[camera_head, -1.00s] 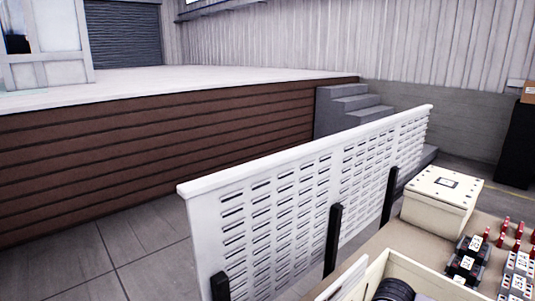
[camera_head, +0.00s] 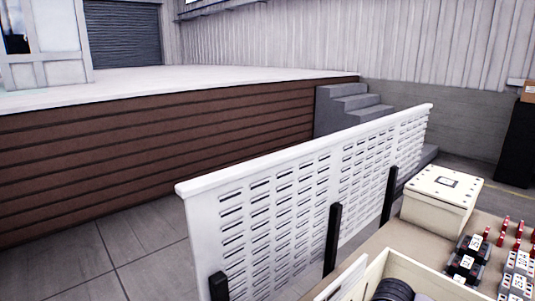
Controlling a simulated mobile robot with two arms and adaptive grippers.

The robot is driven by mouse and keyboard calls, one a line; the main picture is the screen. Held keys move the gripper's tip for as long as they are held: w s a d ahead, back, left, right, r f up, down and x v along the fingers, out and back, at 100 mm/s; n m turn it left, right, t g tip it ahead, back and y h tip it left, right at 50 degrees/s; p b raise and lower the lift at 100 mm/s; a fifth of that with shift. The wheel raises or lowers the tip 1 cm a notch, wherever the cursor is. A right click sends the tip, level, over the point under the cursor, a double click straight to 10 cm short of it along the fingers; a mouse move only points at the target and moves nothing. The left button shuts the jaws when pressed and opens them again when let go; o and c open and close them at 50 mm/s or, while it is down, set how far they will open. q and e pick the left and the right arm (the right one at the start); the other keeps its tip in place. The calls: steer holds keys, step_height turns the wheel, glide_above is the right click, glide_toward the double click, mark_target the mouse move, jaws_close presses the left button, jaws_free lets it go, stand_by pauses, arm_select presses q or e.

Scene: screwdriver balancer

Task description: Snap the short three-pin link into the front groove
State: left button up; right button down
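Neither of my grippers shows in the head view. At the lower right, small red parts (camera_head: 501,240) stand on a tan bench top (camera_head: 408,238). Dark modules with white labels (camera_head: 465,262) sit beside them, and light grey modules (camera_head: 517,277) are cut off by the frame's edge. I cannot tell which piece, if any, is the short three-pin link. I cannot make out the front groove.
A closed cream box (camera_head: 440,197) stands at the bench's back. An open cream box (camera_head: 372,276) holding a dark ribbed coil (camera_head: 397,290) is at the bottom edge. A white slotted panel (camera_head: 325,185) on black posts (camera_head: 333,238) borders the bench. Grey steps (camera_head: 345,108) lie beyond.

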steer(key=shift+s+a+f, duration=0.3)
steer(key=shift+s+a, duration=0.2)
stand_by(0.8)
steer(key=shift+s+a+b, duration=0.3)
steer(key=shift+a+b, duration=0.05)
steer(key=shift+b, duration=0.2)
stand_by(2.6)
stand_by(0.4)
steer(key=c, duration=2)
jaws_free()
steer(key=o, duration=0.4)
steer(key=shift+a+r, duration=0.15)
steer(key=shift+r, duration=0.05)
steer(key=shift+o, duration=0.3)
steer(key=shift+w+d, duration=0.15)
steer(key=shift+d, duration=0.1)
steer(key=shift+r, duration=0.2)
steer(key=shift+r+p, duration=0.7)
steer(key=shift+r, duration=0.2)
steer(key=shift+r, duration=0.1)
